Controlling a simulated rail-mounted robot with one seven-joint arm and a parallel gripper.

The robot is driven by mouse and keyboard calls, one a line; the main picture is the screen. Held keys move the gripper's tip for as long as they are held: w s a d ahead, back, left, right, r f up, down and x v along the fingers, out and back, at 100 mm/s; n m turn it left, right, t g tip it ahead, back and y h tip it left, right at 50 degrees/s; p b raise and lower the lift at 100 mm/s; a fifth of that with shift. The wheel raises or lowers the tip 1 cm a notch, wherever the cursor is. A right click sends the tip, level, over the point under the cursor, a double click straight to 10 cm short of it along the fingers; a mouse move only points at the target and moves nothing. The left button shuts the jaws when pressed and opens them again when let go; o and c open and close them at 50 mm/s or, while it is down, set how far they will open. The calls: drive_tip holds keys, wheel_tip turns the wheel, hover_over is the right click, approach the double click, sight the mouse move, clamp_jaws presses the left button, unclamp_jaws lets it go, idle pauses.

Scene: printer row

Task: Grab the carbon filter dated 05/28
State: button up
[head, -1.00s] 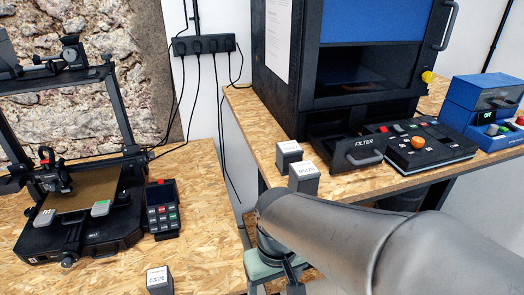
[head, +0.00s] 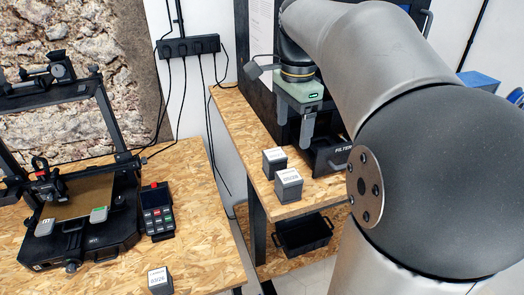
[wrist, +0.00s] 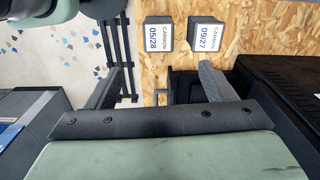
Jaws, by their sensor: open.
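The carbon filter dated 05/28 (head: 288,186) is a small dark box with a white label, near the front edge of the right bench. In the wrist view it (wrist: 158,34) is the left of two boxes, its label readable. The filter dated 09/27 (wrist: 207,34) stands beside it; in the head view this box (head: 274,160) is just behind. My gripper (head: 322,130) is open and empty, above and to the right of both boxes in the head view. In the wrist view its fingers (wrist: 160,85) are spread, with both boxes beyond them.
An open drawer marked FILTER (head: 330,157) is right of the boxes, partly hidden by my arm. Another filter box (head: 159,281), apparently 03/26, stands on the left table near a printer (head: 80,240). A black crate (head: 303,236) sits on the lower shelf.

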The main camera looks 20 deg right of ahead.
sight(289, 176)
drive_tip(key=shift+m, duration=0.4)
drive_tip(key=f, duration=1)
drive_tip(key=shift+w+d+f, duration=0.1)
drive_tip(key=shift+d+f, duration=0.2)
drive_tip(key=f, duration=0.1)
drive_tip(key=f+p, duration=0.1)
drive_tip(key=f, duration=0.2)
drive_tip(key=shift+s+a+f, duration=0.25)
drive_tip(key=shift+s+a, duration=0.05)
drive_tip(key=shift+a, duration=0.05)
drive_tip(key=shift+f, duration=0.55)
drive_tip(key=c, duration=1.1)
